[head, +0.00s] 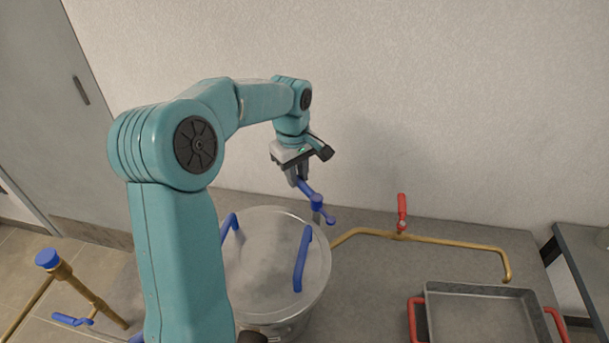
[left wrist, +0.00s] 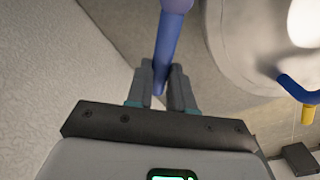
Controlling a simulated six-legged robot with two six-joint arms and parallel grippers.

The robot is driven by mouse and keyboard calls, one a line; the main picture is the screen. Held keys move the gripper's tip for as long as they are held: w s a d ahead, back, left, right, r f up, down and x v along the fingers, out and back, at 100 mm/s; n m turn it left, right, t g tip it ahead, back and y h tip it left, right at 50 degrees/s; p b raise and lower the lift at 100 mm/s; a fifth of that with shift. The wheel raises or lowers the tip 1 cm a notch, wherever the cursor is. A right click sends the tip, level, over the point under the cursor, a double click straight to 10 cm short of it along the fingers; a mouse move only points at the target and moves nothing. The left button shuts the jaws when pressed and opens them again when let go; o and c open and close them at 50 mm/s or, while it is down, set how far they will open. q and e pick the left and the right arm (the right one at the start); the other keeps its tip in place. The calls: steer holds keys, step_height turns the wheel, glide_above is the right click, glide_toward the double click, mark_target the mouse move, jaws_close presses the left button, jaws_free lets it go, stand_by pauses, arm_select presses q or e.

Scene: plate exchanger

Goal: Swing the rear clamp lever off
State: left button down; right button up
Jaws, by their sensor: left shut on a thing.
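The blue clamp lever (head: 317,202) stands behind the round metal vessel, close to the wall. It has a rounded hub and a short arm with a ball end reaching down to the right. My left gripper (head: 298,180) comes down from above and is shut on the lever's upper left end. In the left wrist view the blue bar (left wrist: 166,48) runs down from the top edge, and its end sits between the fingertips (left wrist: 160,88) of my left gripper. The lever's mount is hard to make out. My right gripper is not in view.
The metal vessel (head: 262,262) has blue handles (head: 303,258) on its lid. A brass pipe (head: 450,242) with a red valve (head: 402,214) runs to its right. A grey tray (head: 480,318) with red handles stands front right. A brass pipe with a blue knob (head: 47,258) is at left.

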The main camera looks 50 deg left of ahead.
arm_select(q)
steer(key=shift+s+f+n+b, duration=0.1)
steer(key=shift+s+n+b, duration=0.4)
steer(key=shift+s+n, duration=0.6)
steer(key=shift+w+n, duration=0.15)
steer(key=shift+n, duration=0.15)
steer(key=c, duration=1)
jaws_free()
steer(key=shift+a, duration=0.1)
steer(key=shift+c, duration=0.2)
steer(key=shift+o, duration=0.2)
steer(key=shift+a+f, duration=0.1)
steer(key=shift+a, duration=0.05)
step_height(320, 180, up, 16)
steer(key=p, duration=0.1)
steer(key=shift+s, duration=0.45)
steer(key=shift+d+r, duration=0.2)
